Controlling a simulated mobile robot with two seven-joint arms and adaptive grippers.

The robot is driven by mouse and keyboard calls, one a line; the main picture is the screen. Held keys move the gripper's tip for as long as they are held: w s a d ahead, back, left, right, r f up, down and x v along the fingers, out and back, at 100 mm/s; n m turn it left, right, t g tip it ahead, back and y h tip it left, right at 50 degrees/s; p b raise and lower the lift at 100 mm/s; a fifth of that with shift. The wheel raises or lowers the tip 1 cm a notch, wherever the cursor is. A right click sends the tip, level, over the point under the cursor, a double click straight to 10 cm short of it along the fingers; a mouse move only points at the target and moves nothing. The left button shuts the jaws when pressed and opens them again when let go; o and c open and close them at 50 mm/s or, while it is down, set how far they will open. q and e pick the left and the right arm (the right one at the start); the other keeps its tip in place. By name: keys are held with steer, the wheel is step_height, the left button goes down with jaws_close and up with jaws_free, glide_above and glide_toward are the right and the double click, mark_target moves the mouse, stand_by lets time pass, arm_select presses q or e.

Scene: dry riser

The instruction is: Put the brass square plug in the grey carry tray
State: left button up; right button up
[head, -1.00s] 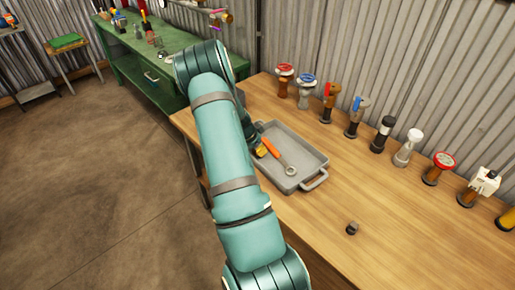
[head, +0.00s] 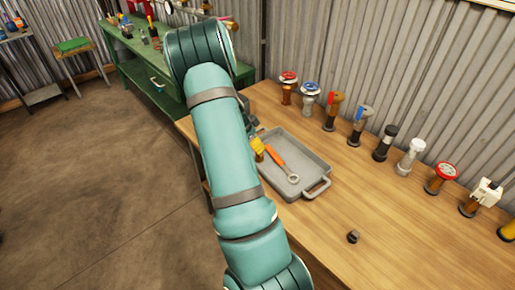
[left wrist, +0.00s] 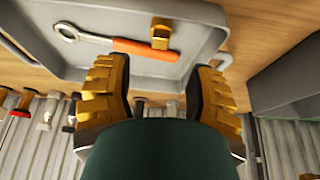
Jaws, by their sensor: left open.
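The grey carry tray (head: 312,157) lies on the wooden bench; it also shows at the top of the left wrist view (left wrist: 200,40). A small brass square plug (left wrist: 160,33) is inside the tray, beside the orange handle of a spanner (left wrist: 140,48). My left gripper (left wrist: 165,90), with ridged yellow fingers, is open and empty at the tray's edge, apart from the plug. In the head view my left arm hides most of that gripper; yellow (head: 257,145) shows at the tray's left side. My right gripper is not in view.
A small dark fitting (head: 353,236) stands on the bench in front of the tray. A row of several valves and fittings, including a red-topped valve (head: 441,178), lines the corrugated wall. The bench right of the tray is mostly clear. A green bench (head: 150,60) stands behind left.

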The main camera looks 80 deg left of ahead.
arm_select(q)
steer(key=shift+v, duration=1.3)
